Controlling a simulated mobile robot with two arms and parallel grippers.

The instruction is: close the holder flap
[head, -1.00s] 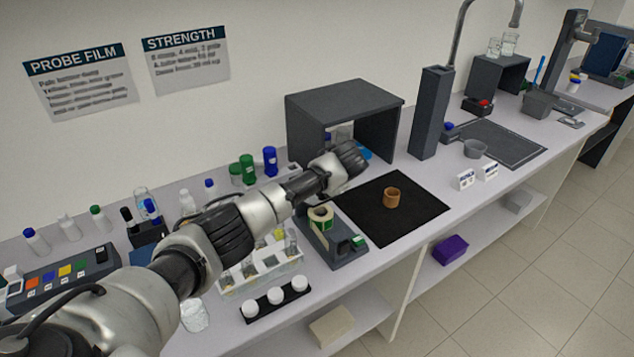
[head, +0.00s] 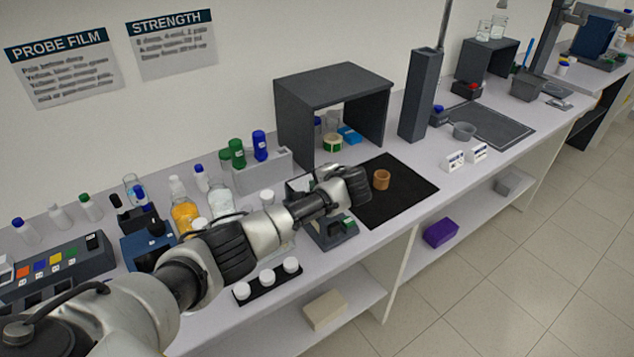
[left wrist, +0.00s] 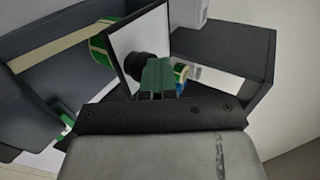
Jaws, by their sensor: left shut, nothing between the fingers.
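The dark grey holder (head: 335,236) stands on the bench front, left of the black mat. A raised flat panel (head: 297,187), which looks like its flap, shows partly behind my left gripper (head: 364,186). In the left wrist view the flap (left wrist: 150,38) is a pale, dark-edged plate standing tilted, with a black round knob (left wrist: 136,66) in front. My left gripper's green fingertips (left wrist: 158,77) are shut and empty, close to the flap; I cannot tell whether they touch. A green-sided label roll (left wrist: 101,50) with a tan strip sits left of the flap. My right gripper is not in view.
A brown cup (head: 381,180) stands on the black mat (head: 405,196). An open dark box (head: 333,85) stands behind. White-capped jars on a black strip (head: 268,286) stand at the front. Bottles and jars crowd the bench on the left.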

